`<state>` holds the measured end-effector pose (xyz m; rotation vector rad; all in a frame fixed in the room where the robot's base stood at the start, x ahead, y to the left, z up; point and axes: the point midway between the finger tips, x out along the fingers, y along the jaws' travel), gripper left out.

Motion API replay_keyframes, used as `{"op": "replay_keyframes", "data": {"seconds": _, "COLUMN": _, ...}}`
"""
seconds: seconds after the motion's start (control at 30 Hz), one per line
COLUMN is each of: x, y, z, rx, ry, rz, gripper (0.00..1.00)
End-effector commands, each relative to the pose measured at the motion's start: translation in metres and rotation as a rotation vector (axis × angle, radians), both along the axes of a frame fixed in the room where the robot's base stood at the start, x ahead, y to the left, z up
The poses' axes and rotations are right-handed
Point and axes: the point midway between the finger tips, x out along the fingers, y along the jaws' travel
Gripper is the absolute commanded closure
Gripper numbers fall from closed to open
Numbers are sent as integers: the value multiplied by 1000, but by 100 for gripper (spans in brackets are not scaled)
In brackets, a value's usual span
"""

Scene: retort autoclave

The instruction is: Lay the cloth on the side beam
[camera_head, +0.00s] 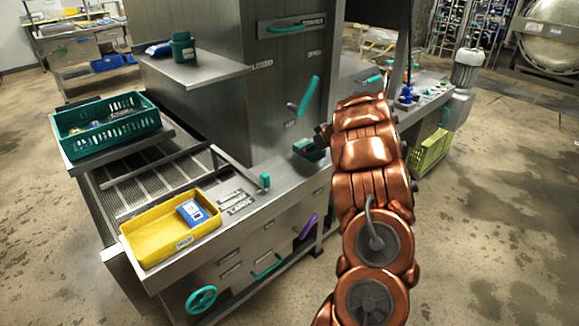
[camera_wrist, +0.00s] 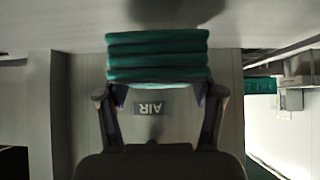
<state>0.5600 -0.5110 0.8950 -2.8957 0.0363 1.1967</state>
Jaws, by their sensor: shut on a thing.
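The cloth is a folded dark green stack (camera_wrist: 158,57) in the wrist view, with several layers showing. My gripper (camera_wrist: 160,97) is shut on it, one finger at each side. In the head view the cloth (camera_head: 309,152) shows small and dark at the end of my copper arm, and the arm partly hides my gripper (camera_head: 318,143). It appears just over the steel beam (camera_head: 282,178) along the machine's near side. I cannot tell whether the cloth touches the beam. A label reading AIR (camera_wrist: 149,109) shows behind it in the wrist view.
A teal upright handle (camera_head: 308,96) sticks out near my gripper.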

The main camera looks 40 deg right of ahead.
Motion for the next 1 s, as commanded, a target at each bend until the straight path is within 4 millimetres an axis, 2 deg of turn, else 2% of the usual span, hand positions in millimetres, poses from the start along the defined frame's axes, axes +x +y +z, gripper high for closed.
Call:
{"op": "replay_keyframes", "data": {"seconds": 0.3, "x": 14, "y": 54, "z": -6, "rx": 1, "ry": 2, "rz": 3, "gripper": 63}}
{"op": "replay_keyframes", "data": {"seconds": 0.43, "x": 19, "y": 71, "z": -9, "rx": 4, "ry": 2, "rz": 5, "gripper": 63}}
{"op": "replay_keyframes", "data": {"seconds": 0.67, "x": 21, "y": 79, "z": -12, "rx": 1, "ry": 2, "rz": 4, "gripper": 63}}
{"op": "replay_keyframes", "data": {"seconds": 0.9, "x": 21, "y": 79, "z": -40, "rx": 3, "ry": 1, "rz": 1, "gripper": 63}}
{"op": "replay_keyframes", "data": {"seconds": 1.0, "x": 21, "y": 79, "z": -44, "rx": 1, "ry": 1, "rz": 4, "gripper": 63}}
